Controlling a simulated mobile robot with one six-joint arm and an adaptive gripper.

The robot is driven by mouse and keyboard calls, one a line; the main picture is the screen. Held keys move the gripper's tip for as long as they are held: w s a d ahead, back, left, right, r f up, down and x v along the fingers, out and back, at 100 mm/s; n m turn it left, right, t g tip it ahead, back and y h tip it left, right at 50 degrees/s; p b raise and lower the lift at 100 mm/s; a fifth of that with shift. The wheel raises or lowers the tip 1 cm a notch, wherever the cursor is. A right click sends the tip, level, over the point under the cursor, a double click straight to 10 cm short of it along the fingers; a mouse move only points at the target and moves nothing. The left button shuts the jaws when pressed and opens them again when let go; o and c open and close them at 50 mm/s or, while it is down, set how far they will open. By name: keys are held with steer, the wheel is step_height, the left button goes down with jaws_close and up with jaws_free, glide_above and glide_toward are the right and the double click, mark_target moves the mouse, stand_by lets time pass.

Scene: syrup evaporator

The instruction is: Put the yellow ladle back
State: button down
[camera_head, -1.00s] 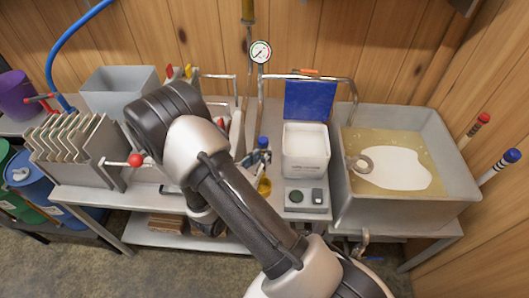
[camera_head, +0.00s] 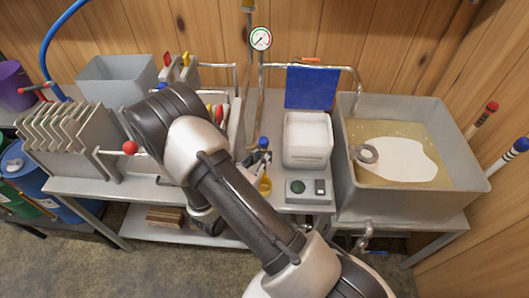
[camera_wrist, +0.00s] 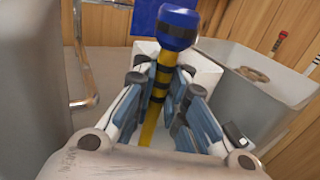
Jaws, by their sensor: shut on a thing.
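My gripper (camera_wrist: 162,105) is shut on a yellow shaft with black bands and a blue end, which I take for the yellow ladle (camera_wrist: 152,122). The shaft stands nearly upright between the fingers, with the blue end at the top of the wrist view. Its lower end is hidden, so I cannot see a bowl.
A grey pan (camera_head: 352,190) with pale liquid and a ring stands right. A white tub (camera_head: 306,155) is mid-bench. Two banded sticks, red-ended (camera_head: 492,107) and blue-ended (camera_head: 520,145), are at the right wall. A finned block (camera_head: 95,155) and grey bin (camera_head: 118,92) stand left.

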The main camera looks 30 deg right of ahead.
steer(key=shift+f, duration=0.4)
steer(key=shift+f+b, duration=0.35)
steer(key=c, duration=1.5)
jaws_free()
steer(key=shift+c, duration=0.2)
steer(key=o, duration=0.7)
steer(key=shift+c, duration=0.2)
